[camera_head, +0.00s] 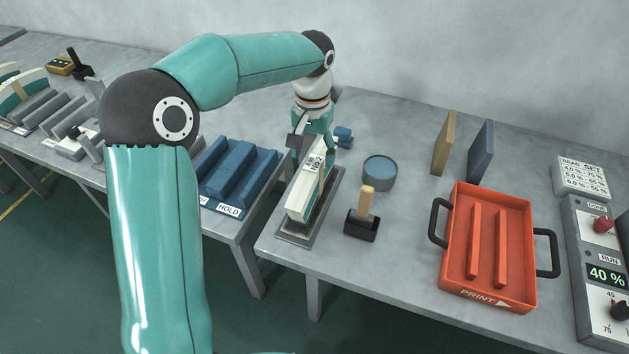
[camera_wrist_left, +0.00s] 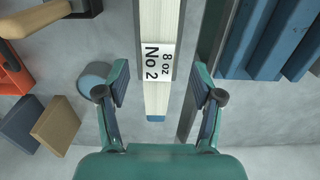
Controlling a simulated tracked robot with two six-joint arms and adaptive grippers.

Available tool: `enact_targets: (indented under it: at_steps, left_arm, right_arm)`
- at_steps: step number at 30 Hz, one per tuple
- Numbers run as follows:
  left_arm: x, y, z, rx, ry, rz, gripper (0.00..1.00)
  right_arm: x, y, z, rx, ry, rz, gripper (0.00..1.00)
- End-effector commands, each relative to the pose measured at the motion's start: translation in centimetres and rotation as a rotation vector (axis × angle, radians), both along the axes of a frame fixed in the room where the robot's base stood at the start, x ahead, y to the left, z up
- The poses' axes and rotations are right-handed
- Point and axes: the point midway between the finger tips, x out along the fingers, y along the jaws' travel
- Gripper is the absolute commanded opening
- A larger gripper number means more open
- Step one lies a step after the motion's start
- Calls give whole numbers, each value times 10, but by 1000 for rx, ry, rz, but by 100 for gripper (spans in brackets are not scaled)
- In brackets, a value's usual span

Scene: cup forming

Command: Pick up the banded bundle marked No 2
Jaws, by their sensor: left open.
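My left gripper (camera_head: 312,140) is over the bundle's far end. In the wrist view its open fingers (camera_wrist_left: 161,80) lie on either side of the bundle, with visible gaps. Whether they reach down beside it is unclear. My right gripper is out of view.
A blue ribbed rack marked HOLD (camera_head: 236,172) stands close on the left. A round blue-topped pot (camera_head: 380,170) and a wooden-handled stamp in a black holder (camera_head: 361,225) are close on the right. An orange PRINT tray (camera_head: 489,240) lies further right.

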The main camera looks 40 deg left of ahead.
Motion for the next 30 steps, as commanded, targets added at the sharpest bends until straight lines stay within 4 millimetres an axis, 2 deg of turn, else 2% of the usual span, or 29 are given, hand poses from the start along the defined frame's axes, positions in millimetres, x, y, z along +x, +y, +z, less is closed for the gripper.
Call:
enact_targets:
  at_steps: [3, 11, 19, 28, 29, 30]
  left_arm:
    - [0, 0, -16, 1, 0, 0, 67]
    - [0, -1, -32, 0, 2, 0, 67]
    - [2, -2, -69, 0, 2, 0, 67]
    - [2, -2, -75, -1, -2, 1, 67]
    - [2, -2, -75, -1, -2, 1, 65]
    - [2, -2, -75, -1, -2, 1, 58]
  right_arm:
    - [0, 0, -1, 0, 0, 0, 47]
    - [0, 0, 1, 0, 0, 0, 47]
    - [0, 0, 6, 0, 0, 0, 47]
    - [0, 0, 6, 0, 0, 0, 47]
    - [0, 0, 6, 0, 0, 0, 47]
    - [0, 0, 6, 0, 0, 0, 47]
